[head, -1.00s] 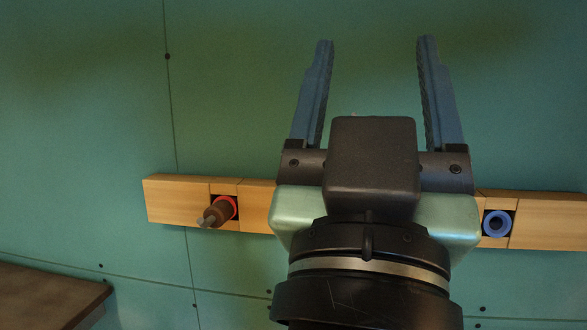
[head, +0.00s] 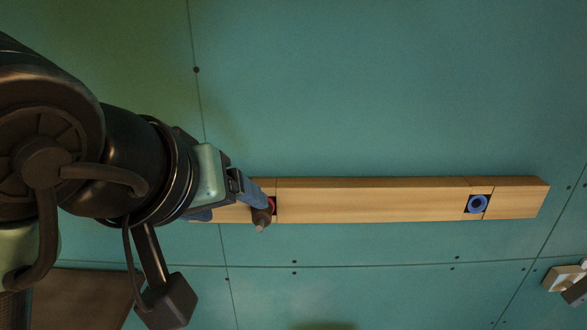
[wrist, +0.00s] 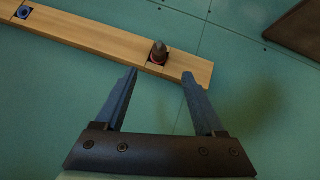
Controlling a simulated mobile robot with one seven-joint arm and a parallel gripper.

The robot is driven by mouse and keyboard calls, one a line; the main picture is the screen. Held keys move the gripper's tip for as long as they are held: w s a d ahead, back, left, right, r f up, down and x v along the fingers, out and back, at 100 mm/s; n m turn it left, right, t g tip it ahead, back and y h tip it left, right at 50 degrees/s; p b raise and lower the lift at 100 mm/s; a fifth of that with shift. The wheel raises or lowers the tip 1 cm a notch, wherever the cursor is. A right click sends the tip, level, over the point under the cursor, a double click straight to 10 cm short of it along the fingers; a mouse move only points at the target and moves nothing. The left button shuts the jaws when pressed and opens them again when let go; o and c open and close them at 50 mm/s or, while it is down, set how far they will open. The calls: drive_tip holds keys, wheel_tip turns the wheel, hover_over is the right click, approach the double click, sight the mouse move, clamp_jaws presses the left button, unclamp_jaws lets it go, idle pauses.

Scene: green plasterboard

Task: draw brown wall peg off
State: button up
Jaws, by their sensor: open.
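The brown wall peg (head: 262,217) sticks out of a red-ringed hole near the left end of a wooden wall rail (head: 370,199). In the wrist view the peg (wrist: 158,50) stands in its hole, ahead of the fingertips and between their lines. My gripper (wrist: 158,75) is open and empty, its blue fingers pointing toward the rail. In the head view my gripper (head: 250,200) comes in from the left beside the peg, and one finger overlaps the rail's left part. I cannot tell whether a finger touches the peg.
A blue ring socket (head: 478,204) sits empty near the rail's right end. A dark brown surface (head: 85,300) is at the lower left. A pale fixture (head: 565,278) is on the wall at the lower right. The green wall above the rail is clear.

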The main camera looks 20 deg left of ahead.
sight(259, 216)
drive_tip(key=b+x, duration=0.5)
drive_tip(key=x, duration=0.7)
drive_tip(key=shift+b, duration=0.4)
drive_tip(key=shift+d, duration=0.1)
drive_tip(key=shift+c, duration=0.2)
clamp_jaws()
